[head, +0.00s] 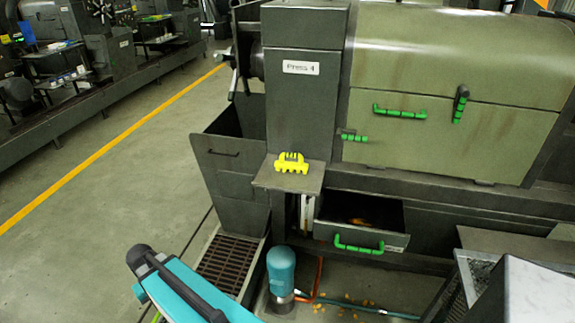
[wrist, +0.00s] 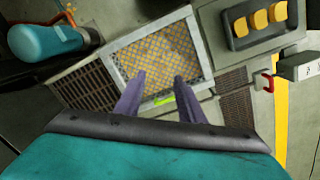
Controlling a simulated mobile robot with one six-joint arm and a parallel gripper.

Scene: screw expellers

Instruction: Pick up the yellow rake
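The yellow rake (head: 291,163) is a small, bright yellow toothed piece. It lies on a small grey shelf (head: 267,181) at the front of the press, with its teeth toward the camera. My gripper (wrist: 158,77) shows in the wrist view as two purple-grey fingers with a clear gap between them. It is open with nothing between the fingertips. I cannot make out the rake in the wrist view. In the head view my teal arm is at the bottom left, below and apart from the rake; the fingers do not show clearly there.
An open drawer (head: 362,236) with a green handle juts out right of the shelf. A teal cylinder (head: 281,276) stands on the floor below. The wrist view shows a framed mesh panel (wrist: 160,57) and a dark tray with yellow blocks (wrist: 236,29). Open floor lies left.

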